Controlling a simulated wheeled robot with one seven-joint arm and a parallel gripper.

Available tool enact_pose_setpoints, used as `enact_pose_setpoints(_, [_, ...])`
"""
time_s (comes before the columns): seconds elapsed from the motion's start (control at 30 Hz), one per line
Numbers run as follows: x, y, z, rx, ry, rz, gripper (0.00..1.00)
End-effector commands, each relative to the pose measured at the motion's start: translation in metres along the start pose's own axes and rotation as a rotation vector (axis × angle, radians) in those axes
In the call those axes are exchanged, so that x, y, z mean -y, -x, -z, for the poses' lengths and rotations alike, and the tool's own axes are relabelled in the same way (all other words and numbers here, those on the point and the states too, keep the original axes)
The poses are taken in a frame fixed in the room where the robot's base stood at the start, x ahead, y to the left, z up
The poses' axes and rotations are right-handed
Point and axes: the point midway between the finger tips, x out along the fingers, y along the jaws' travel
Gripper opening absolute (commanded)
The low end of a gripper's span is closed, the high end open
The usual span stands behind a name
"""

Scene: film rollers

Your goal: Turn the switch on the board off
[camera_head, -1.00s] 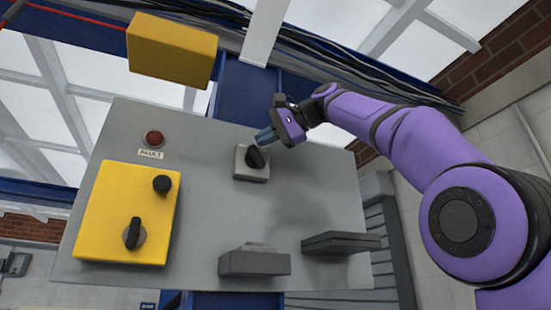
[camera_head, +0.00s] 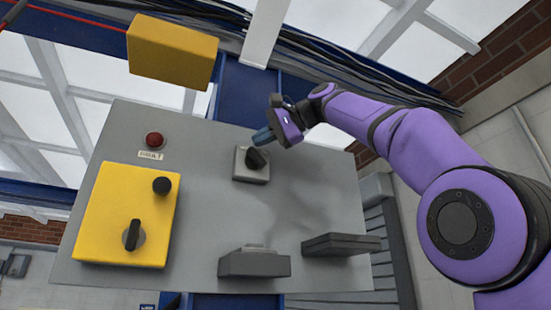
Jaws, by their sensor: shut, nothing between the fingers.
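The grey board (camera_head: 210,215) fills the middle of the view. A small grey switch box (camera_head: 250,174) with a black rotary knob (camera_head: 257,158) sits at its upper middle. My gripper (camera_head: 262,137) is shut and empty, with its blue-grey fingertips at the upper right of the knob. The fingertips look very close to the knob or touching it; I cannot tell which. A yellow box (camera_head: 110,215) on the left of the board bears a black rotary handle (camera_head: 133,235) and a round black knob (camera_head: 162,186).
A red lamp (camera_head: 154,139) with a label sits at the board's upper left. Two dark grey blocks (camera_head: 254,264) (camera_head: 341,244) stick out along the lower edge. A yellow box (camera_head: 172,52) hangs above the board. The board's centre is clear.

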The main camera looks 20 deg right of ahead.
Motion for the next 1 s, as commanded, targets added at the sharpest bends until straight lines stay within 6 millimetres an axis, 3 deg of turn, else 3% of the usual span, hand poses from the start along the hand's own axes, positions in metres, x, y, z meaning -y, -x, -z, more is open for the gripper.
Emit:
enact_pose_setpoints(0.17, [0.000, 0.013, 0.001, -0.003, 0.000, 0.000, 0.00])
enact_pose_setpoints(0.63, [-0.001, 0.092, 0.001, -0.005, -0.001, -0.001, 0.00])
enact_pose_setpoints(0.8, [0.000, 0.105, 0.001, -0.002, 0.000, 0.000, 0.00])
enact_pose_setpoints(1.0, [0.000, 0.108, 0.000, 0.000, 0.000, -0.001, 0.00])
